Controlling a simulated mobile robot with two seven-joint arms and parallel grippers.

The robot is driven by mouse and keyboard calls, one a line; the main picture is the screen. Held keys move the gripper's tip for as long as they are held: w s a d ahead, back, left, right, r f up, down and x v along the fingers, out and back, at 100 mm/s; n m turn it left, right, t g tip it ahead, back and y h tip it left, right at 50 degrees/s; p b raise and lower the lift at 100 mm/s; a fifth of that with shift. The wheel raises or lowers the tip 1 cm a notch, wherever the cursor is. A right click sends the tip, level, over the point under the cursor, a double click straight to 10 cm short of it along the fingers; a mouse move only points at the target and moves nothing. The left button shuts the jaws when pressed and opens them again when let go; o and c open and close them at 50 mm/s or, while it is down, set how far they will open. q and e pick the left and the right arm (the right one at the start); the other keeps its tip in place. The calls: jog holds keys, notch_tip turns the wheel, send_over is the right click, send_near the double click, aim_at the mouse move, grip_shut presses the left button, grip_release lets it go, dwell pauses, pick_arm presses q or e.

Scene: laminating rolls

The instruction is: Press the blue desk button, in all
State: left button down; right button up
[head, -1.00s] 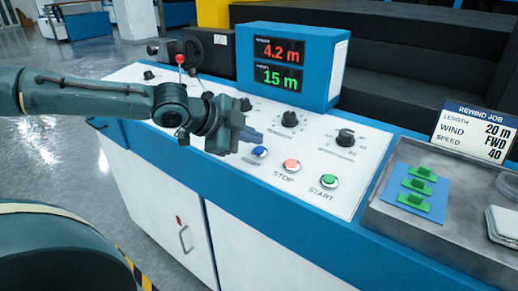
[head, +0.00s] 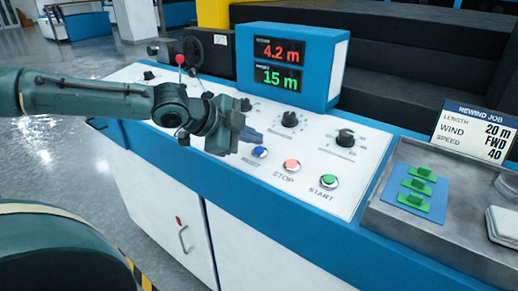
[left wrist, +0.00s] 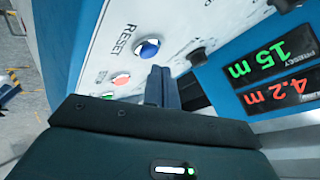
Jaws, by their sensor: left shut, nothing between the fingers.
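The blue button (head: 260,152) sits at the left of a row of three on the white sloped panel (head: 352,182). In the left wrist view the blue button (left wrist: 149,49) carries the label RESET. My left gripper (head: 254,136) is shut and empty. Its fingertips are just behind and left of the blue button in the head view. In the left wrist view the shut fingers (left wrist: 162,84) end close to the button, which shows uncovered. I cannot tell the height of the tips over the panel. My right gripper is out of view.
A red STOP button (head: 291,166) and a green START button (head: 329,181) lie to the right. Several black knobs (head: 289,119) stand behind. A display box (head: 292,65) reads 4.2 m and 15 m. A grey tray (head: 384,213) holds green parts on a blue pad.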

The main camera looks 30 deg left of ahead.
pick_arm(q)
jog(key=shift+f, duration=0.1)
dwell(0.3)
jog(key=shift+w+f, duration=0.1)
jog(key=shift+f, duration=0.25)
jog(key=shift+f+b, duration=0.4)
jog(key=shift+b, duration=0.1)
dwell(0.4)
jog(key=shift+r, duration=0.1)
jog(key=shift+r+p, duration=0.75)
jog(key=shift+p, duration=0.3)
jog(key=r+p, duration=0.2)
jog(key=s+r+p, duration=0.1)
jog(key=r+p, duration=0.2)
jog(key=shift+p, duration=0.35)
